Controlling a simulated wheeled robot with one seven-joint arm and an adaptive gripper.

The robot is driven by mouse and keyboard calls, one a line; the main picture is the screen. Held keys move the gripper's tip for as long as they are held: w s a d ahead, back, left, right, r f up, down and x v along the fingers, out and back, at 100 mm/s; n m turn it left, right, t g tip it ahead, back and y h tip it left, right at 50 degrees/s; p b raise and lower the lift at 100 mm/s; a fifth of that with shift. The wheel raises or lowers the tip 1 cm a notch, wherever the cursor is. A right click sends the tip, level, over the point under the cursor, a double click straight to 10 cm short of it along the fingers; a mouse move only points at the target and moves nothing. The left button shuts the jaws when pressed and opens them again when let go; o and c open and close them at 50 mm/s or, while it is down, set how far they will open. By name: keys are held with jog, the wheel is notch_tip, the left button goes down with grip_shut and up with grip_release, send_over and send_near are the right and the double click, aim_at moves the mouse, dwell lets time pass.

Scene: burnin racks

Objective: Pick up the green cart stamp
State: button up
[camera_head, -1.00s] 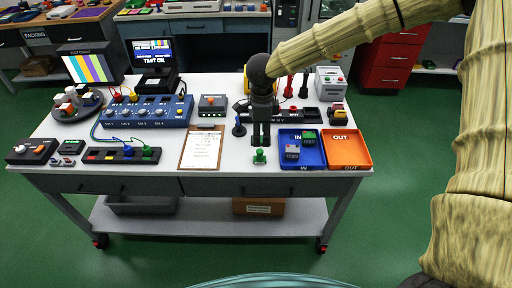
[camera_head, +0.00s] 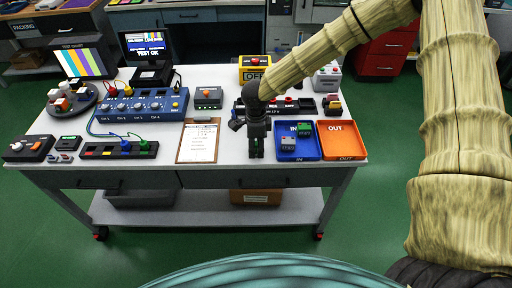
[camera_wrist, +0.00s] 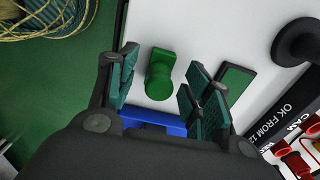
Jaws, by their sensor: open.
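The green cart stamp (camera_wrist: 160,75) shows in the wrist view as a small green piece with a rounded knob, on the white bench top (camera_wrist: 190,30). My gripper (camera_head: 257,154) points down near the front edge of the bench, left of the blue IN tray. In the wrist view its dark fingers with teal pads stand apart on both sides of the stamp, with a gap on each side. I cannot tell how far down the fingers reach. In the head view the stamp is hidden by my gripper.
The blue IN tray (camera_head: 309,152) holds small grey and green blocks. The orange OUT tray (camera_head: 343,154) is empty. A clipboard (camera_head: 198,143) lies left of my gripper. A dark strip with red parts (camera_head: 289,103) and a yellow box (camera_head: 254,76) stand behind.

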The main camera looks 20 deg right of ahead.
jog(key=shift+f, duration=0.55)
jog(key=shift+c, duration=0.4)
grip_shut()
jog(key=shift+r, duration=0.1)
jog(key=shift+r, duration=0.45)
jog(key=shift+s+r+b, duration=0.25)
jog(key=shift+r+b, duration=0.2)
jog(key=shift+r, duration=0.15)
jog(key=shift+s+r+b, duration=0.25)
jog(key=shift+r+b, duration=0.2)
jog(key=shift+r, duration=0.15)
jog(key=s+r+b, duration=0.1)
jog(key=s+b, duration=0.2)
jog(key=s, duration=1.2)
jog(key=shift+a+r, duration=0.25)
jog(key=shift+a, duration=0.05)
